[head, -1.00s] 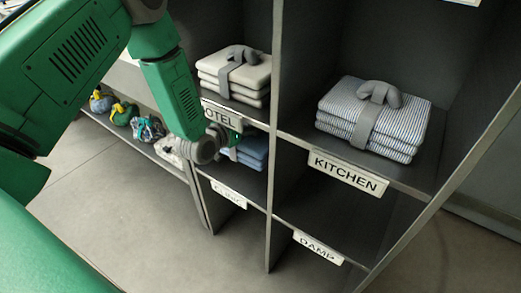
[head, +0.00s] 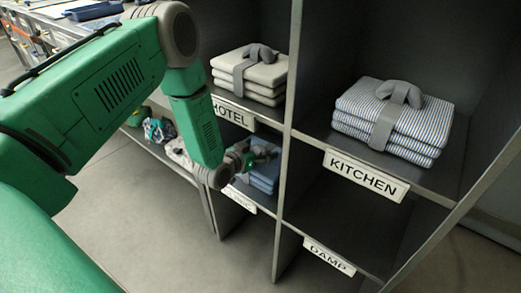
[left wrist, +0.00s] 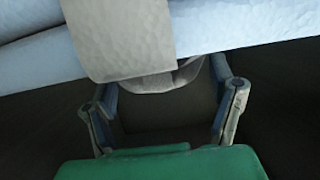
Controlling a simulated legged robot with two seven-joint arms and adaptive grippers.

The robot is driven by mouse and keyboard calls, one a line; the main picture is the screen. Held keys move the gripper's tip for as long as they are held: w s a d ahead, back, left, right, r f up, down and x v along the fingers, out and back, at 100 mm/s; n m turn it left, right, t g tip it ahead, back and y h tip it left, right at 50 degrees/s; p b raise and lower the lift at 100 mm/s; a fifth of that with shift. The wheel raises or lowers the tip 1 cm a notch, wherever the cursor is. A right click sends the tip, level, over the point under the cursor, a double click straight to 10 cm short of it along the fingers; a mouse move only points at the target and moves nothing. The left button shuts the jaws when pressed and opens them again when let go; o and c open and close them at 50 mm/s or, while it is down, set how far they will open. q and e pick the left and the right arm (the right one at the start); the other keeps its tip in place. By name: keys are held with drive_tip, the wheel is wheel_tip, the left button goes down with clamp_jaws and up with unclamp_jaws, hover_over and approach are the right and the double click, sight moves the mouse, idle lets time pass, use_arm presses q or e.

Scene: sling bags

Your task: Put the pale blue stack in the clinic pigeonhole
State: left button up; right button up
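The pale blue stack (head: 265,177) sits in the pigeonhole under the HOTEL one, partly behind my left gripper. The label on that pigeonhole's edge (head: 238,199) is partly covered by my arm; its last letters fit CLINIC. My left gripper (head: 262,154) is at the front of this pigeonhole, by the top of the stack. In the left wrist view, the stack (left wrist: 225,25) and its grey strap (left wrist: 120,40) fill the top. My right gripper is not in view.
A cream stack (head: 250,75) is in the HOTEL pigeonhole, and a striped stack (head: 392,118) is in the KITCHEN one. The DAMP pigeonhole (head: 335,215) looks empty. An upright divider (head: 287,140) stands close right of my gripper. Bags lie on a low shelf at left.

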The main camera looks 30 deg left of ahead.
use_arm(q)
drive_tip(key=shift+d+r, duration=0.1)
drive_tip(key=shift+d, duration=0.15)
drive_tip(key=d+p+v, duration=0.1)
drive_tip(key=p+v, duration=0.3)
drive_tip(key=v, duration=0.8)
drive_tip(key=s+d+f+g, duration=0.6)
drive_tip(key=s+f, duration=0.1)
drive_tip(key=s, duration=0.1)
drive_tip(key=s+d+f+g, duration=0.1)
drive_tip(key=s+g, duration=0.3)
drive_tip(key=s, duration=0.5)
drive_tip(key=s+d+f+g, duration=0.1)
drive_tip(key=s+g, duration=0.3)
drive_tip(key=s, duration=0.6)
drive_tip(key=shift+d+f+y, duration=0.2)
drive_tip(key=shift+d+y, duration=0.1)
drive_tip(key=shift+y, duration=0.1)
drive_tip(key=shift+s+a, duration=0.1)
